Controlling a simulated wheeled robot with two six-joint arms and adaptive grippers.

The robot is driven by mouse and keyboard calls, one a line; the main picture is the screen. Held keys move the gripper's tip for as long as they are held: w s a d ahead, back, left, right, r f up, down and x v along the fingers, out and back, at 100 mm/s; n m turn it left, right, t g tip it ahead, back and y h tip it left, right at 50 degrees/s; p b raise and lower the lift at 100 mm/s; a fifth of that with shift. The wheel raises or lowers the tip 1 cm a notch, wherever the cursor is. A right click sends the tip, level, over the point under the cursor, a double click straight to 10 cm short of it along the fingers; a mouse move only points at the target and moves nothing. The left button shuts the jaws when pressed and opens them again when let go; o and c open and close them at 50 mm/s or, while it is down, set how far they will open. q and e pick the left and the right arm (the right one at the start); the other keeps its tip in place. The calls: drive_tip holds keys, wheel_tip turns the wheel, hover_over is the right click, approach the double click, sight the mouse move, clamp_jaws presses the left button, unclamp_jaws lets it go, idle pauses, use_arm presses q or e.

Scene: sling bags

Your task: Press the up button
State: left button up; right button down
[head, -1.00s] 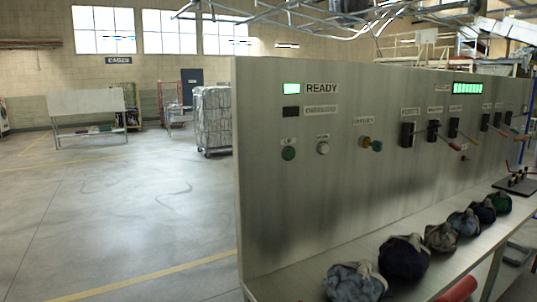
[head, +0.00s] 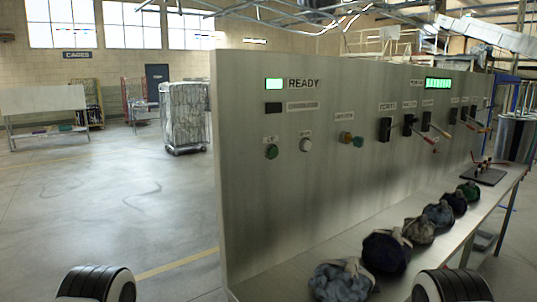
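The up button is the round green button (head: 271,152) on the left part of the grey metal panel (head: 245,200), below a small label that seems to read UP. A round white button (head: 305,145) sits just right of it, under another small label. Rounded black-and-white parts of my two arms show at the bottom edge, left and right of the middle. No gripper fingers show in the head view, and nothing touches the green button.
A lit green READY lamp (head: 275,84) is above the buttons. A shelf (head: 310,262) with several sling bags (head: 386,251) juts out below the panel. Open floor (head: 120,200) lies left.

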use_arm(q)
drive_tip(key=shift+d, duration=0.1)
idle(0.3)
clamp_jaws()
idle(1.1)
